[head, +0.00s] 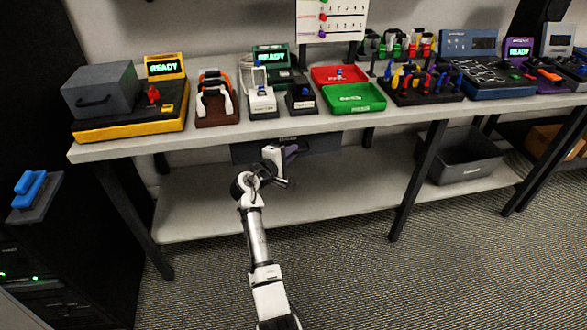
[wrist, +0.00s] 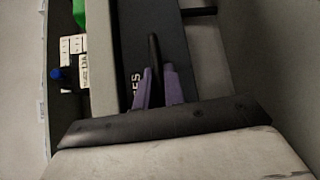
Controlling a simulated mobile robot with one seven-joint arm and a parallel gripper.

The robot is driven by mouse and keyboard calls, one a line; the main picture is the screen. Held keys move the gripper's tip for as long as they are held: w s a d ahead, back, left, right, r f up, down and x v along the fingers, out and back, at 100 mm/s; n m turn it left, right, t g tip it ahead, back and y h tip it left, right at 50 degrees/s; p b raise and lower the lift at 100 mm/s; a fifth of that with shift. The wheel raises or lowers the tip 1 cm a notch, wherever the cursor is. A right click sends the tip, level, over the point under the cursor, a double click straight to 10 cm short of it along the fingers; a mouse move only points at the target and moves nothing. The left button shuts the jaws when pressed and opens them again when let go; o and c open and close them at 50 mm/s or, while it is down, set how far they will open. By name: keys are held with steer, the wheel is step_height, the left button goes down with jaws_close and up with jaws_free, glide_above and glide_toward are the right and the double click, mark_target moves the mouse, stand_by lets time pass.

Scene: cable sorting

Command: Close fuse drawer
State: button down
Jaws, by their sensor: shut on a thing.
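The fuse drawer (head: 322,144) is a dark, wide drawer hanging under the tabletop, left of centre in the head view. In the wrist view its dark front (wrist: 139,30) shows part of a white label ending in "ES". My gripper (head: 289,152) is in front of the drawer, below the table edge. In the wrist view its purple fingers (wrist: 158,82) are shut on the black drawer handle (wrist: 154,48). The arm covers part of the drawer in the head view. How far the drawer stands out cannot be told.
The tabletop edge (head: 215,138) runs just above the drawer. A lower shelf (head: 340,190) lies beneath with free room. On the table stand a red tray (head: 325,75), a green tray (head: 350,97) and several devices. A dark bin (head: 462,160) is at the right.

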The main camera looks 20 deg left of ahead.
steer(key=shift+w+a+r, duration=0.15)
steer(key=shift+w+a, duration=0.1)
steer(key=shift+w, duration=0.1)
steer(key=shift+r, duration=0.1)
steer(key=c, duration=1.8)
jaws_free()
steer(key=shift+a, duration=0.1)
steer(key=shift+o, duration=0.2)
steer(key=b+v, duration=0.2)
steer(key=v, duration=1.1)
steer(key=shift+s, duration=0.4)
